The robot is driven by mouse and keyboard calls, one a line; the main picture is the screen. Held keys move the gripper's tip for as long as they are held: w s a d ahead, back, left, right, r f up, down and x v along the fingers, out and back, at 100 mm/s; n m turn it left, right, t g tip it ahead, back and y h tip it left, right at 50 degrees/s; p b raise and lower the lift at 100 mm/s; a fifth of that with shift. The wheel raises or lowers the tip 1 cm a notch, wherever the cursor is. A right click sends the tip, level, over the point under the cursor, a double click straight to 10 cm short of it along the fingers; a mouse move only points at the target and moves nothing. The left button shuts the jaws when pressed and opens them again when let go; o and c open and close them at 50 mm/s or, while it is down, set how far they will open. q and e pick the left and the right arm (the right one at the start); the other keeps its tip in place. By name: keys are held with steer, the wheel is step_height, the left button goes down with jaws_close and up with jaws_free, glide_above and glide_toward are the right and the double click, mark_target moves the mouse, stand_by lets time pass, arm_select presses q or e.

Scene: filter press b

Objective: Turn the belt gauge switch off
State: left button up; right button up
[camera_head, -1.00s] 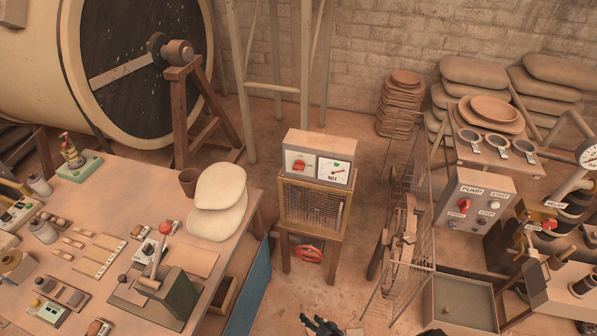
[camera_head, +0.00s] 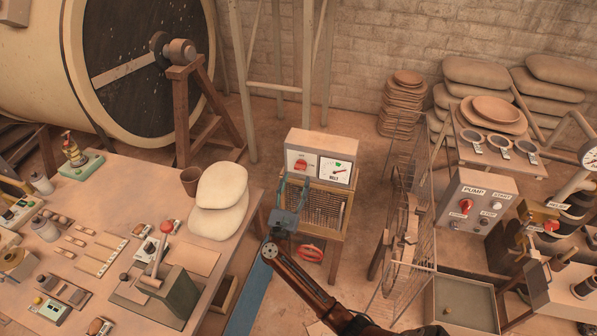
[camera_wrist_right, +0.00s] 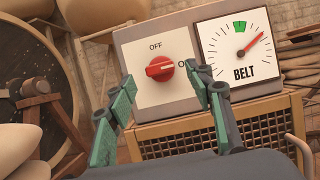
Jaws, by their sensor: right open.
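The belt gauge box (camera_head: 321,147) stands on a wooden cabinet with a mesh front. Its left panel has a red switch knob (camera_head: 301,165), also in the right wrist view (camera_wrist_right: 160,69). OFF is printed above the knob and ON to its right, partly hidden by a finger. The knob's white mark lies roughly level. The BELT dial (camera_wrist_right: 240,48) has its red needle pointing upper right, past the green band. My right gripper (camera_head: 294,181) is open just in front of the box; in the wrist view its fingers (camera_wrist_right: 162,82) flank the knob without visibly touching it. My left gripper is out of view.
A workbench (camera_head: 120,180) with tools and a lever press stands left. A red ring (camera_head: 310,252) hangs below the cabinet's mesh. Floor shows between cabinet and wheel.

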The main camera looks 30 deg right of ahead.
mark_target(299, 170)
steer(key=shift+x, duration=2.35)
steer(key=c, duration=1.2)
